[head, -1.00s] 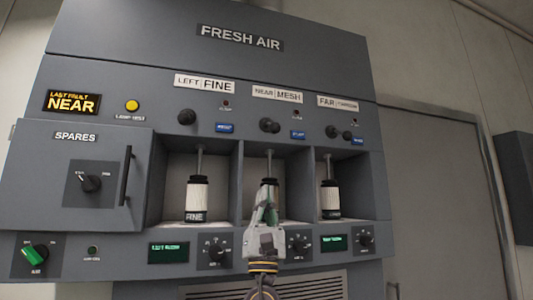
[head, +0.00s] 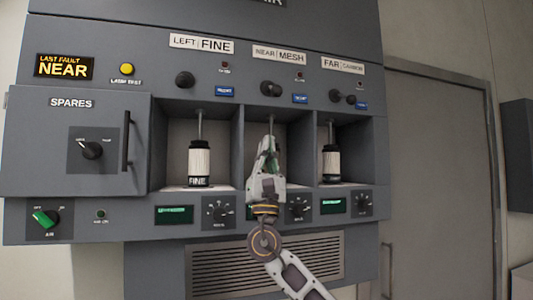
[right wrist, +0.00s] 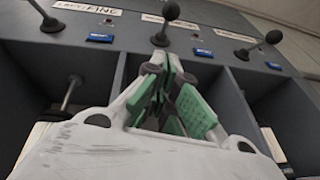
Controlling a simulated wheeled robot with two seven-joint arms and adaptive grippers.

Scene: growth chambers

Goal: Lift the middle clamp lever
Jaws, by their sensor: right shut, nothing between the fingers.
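The middle clamp lever (head: 270,88), with a black ball knob, sits under the NEAR MESH label. It also shows in the right wrist view (right wrist: 171,12), its shaft pointing up from the panel above the middle bay. My right gripper (head: 267,140) is in front of the middle bay, below the lever and apart from it. In the right wrist view its green-padded fingers (right wrist: 165,72) are shut and empty, tips just under the lever's base. The gripper hides the cartridge in the middle bay. My left gripper is not in view.
Similar levers sit at left (head: 184,80) and right (head: 337,96). White cartridges stand in the left bay (head: 200,160) and right bay (head: 331,162). Bay dividers (head: 239,150) flank my gripper. A SPARES door (head: 50,150) is at left.

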